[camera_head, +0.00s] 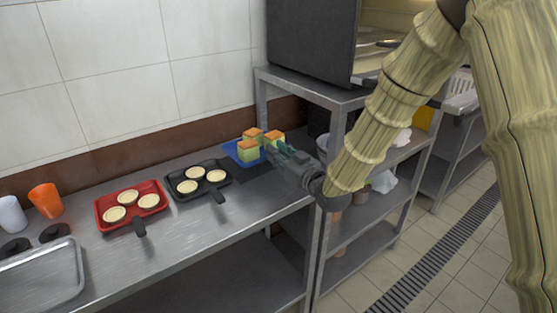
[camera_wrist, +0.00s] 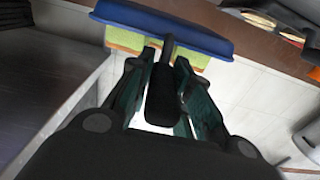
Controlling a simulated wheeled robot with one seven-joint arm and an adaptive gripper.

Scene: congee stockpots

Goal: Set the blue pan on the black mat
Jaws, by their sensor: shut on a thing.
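The blue pan (camera_head: 233,153) is at the right end of the counter in the head view, with several orange-and-green blocks (camera_head: 249,148) in it. My gripper (camera_head: 276,154) is shut on its dark handle, to the right of the pan. In the wrist view the handle (camera_wrist: 163,92) lies between my two fingers (camera_wrist: 160,80), and the blue pan wall (camera_wrist: 165,30) shows beyond. The black mat (camera_head: 256,172) lies flat in front of the pan, partly hidden by the pan and gripper. I cannot tell whether the pan touches the mat.
A black pan (camera_head: 196,194) and a red pan (camera_head: 127,218), each with pale round pieces, sit to the left. An orange cup (camera_head: 46,200), a white cup (camera_head: 11,215) and a metal tray (camera_head: 42,275) are farther left. A metal shelf (camera_head: 333,150) stands close at the right.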

